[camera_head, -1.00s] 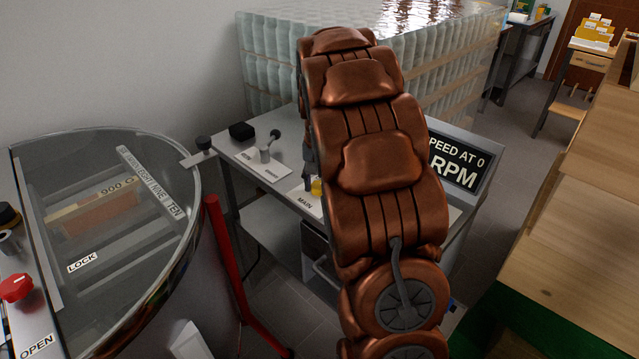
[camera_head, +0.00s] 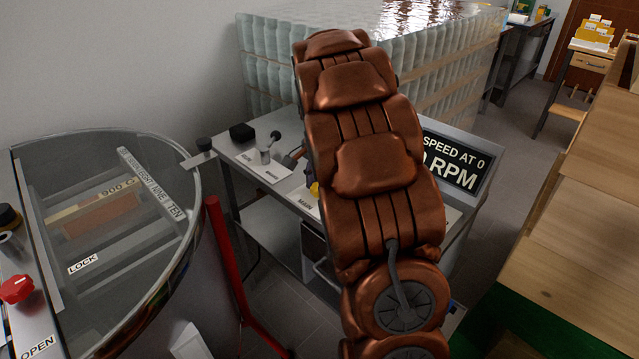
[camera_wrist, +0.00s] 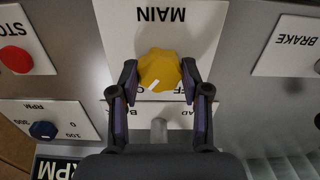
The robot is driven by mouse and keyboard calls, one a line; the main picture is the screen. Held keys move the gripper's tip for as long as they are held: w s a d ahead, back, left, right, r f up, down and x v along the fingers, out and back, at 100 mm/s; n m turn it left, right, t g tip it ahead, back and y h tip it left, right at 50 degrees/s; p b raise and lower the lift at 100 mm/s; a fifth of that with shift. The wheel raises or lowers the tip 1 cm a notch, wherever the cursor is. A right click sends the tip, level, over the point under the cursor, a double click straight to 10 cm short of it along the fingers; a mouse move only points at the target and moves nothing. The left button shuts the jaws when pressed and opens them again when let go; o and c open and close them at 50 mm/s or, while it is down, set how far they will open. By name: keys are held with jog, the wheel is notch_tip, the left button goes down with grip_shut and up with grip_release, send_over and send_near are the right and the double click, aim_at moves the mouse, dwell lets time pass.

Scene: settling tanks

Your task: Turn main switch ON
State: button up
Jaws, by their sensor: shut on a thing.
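The main switch is a yellow knob (camera_wrist: 159,71) on a white plate marked MAIN (camera_wrist: 160,22), which appears upside down in the wrist view. My gripper (camera_wrist: 159,82) has its two dark fingers on either side of the knob, shut on it. A white pointer mark shows on the knob's near side, toward lettering that the fingers and knob partly cover.
In the wrist view a red STOP button (camera_wrist: 16,59), a blue RPM knob (camera_wrist: 43,130) and a BRAKE plate (camera_wrist: 295,46) surround the switch. A lever (camera_head: 273,137) stands on the panel's far left.

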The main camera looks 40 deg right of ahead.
dwell(0.4)
jog(key=o, duration=1.1)
jog(key=shift+o, duration=0.2)
jog(key=shift+r, duration=0.1)
notch_tip(320, 180, up, 12)
jog(key=shift+a, duration=0.1)
